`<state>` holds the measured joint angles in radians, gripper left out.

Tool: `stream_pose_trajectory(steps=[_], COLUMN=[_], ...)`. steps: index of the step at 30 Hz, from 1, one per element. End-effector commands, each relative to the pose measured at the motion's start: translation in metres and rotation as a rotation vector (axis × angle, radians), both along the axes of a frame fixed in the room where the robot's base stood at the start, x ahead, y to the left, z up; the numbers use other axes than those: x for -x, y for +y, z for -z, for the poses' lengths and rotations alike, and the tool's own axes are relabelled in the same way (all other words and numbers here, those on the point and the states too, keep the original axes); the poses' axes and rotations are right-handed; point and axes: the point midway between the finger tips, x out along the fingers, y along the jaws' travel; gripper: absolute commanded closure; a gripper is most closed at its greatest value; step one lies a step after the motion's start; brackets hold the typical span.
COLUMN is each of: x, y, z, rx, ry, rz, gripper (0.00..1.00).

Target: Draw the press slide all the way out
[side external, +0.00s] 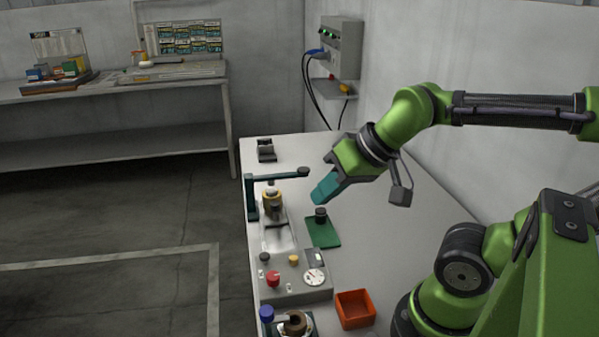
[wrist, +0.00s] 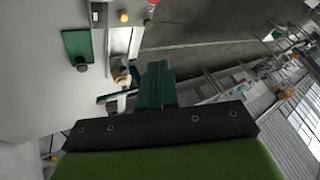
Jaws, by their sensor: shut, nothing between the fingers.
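A dark teal press frame (side external: 252,198) stands at the left side of the bench, with a horizontal arm reaching right. Beside it is a yellow-collared cylinder (side external: 273,203), with a pale plate (side external: 280,241) and a dark bar-like piece (side external: 277,229) in front. The pale plate looks like the press slide, but I cannot tell how far out it is. My gripper (side external: 318,198) is shut and empty, raised right of the press and apart from it. In the wrist view my teal fingers (wrist: 157,66) are together, with the yellow part (wrist: 121,76) to their left.
A green mat (side external: 326,239) with a black cylinder (side external: 320,215) lies right of the plate. In front are a grey control box (side external: 298,291), an orange bin (side external: 355,309) and a blue-capped item (side external: 266,314). The bench's right side is clear.

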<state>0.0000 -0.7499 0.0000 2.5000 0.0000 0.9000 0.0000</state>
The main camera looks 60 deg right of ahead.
Motion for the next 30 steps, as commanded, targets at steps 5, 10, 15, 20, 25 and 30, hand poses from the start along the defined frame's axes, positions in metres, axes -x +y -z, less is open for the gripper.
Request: stream_pose_trajectory(steps=[5,10,15,20,25,30], x=[0.0,-0.013,-0.061,-0.114,-0.168,-0.211], y=[0.0,-0.004,-0.026,-0.057,-0.097,-0.132], z=[0.001,0.013,0.012,0.015,0.029,0.041], rx=[0.0,-0.009,-0.033,-0.052,-0.046,-0.019], ry=[0.003,0.08,0.205,0.344,0.49,0.606], rz=[0.0,0.013,0.08,0.19,0.341,0.508], gripper=[0.89,0.63,0.48,0.48,0.48,0.48])
